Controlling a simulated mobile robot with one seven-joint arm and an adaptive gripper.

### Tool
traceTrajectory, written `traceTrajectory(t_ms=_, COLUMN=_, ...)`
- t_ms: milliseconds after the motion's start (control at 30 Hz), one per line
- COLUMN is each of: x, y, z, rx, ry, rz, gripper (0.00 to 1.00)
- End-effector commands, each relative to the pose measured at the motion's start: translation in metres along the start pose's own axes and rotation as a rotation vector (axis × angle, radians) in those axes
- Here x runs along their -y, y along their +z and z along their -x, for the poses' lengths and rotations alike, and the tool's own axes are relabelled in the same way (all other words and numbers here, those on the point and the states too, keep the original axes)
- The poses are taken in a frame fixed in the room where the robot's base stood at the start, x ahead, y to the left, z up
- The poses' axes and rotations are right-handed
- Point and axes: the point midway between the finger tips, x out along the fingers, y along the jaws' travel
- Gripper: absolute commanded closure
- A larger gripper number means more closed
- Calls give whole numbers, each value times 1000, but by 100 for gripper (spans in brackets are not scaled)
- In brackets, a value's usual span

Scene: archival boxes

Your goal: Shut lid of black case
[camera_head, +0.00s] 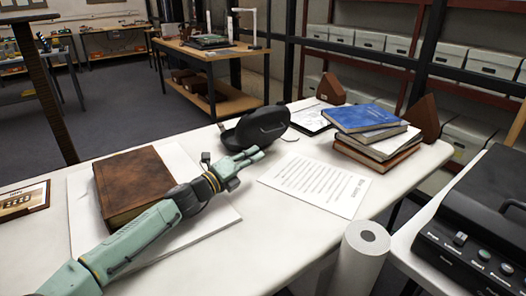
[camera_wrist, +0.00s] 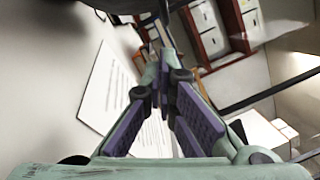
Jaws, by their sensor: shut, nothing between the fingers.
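The black case (camera_head: 256,126) sits on the white table near its back edge, with its rounded lid tilted up over the base. Its dark edge also shows at the top of the wrist view (camera_wrist: 112,5). My gripper (camera_head: 254,155) is just in front of the case, at its near side. In the wrist view my gripper's fingers (camera_wrist: 160,85) come together at the tips, with nothing between them. I cannot tell whether the fingers touch the case.
A brown book (camera_head: 145,185) on a white sheet lies left, beside my arm. A printed page (camera_head: 315,186) lies right of my gripper. A stack of books (camera_head: 377,130) and brown wedges (camera_head: 331,89) stand further right. A paper roll (camera_head: 358,262) stands at the front.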

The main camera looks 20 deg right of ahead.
Motion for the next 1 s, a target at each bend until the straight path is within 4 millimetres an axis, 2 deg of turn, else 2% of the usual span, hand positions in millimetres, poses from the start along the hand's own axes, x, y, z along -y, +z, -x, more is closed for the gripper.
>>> traceTrajectory(t_ms=33, x=3, y=-1, z=-12, rx=-4, ry=-2, rz=1, gripper=100)
traceTrajectory(t_ms=200, x=4, y=-1, z=-44, rx=-3, ry=-2, rz=1, gripper=100)
traceTrajectory(t_ms=400, x=2, y=0, z=-71, rx=-2, ry=-1, rz=-1, gripper=100)
traceTrajectory(t_ms=600, x=2, y=0, z=-81, rx=0, ry=-1, rz=-1, gripper=100)
traceTrajectory(t_ms=1000, x=2, y=0, z=-81, rx=-1, ry=-1, rz=4, gripper=100)
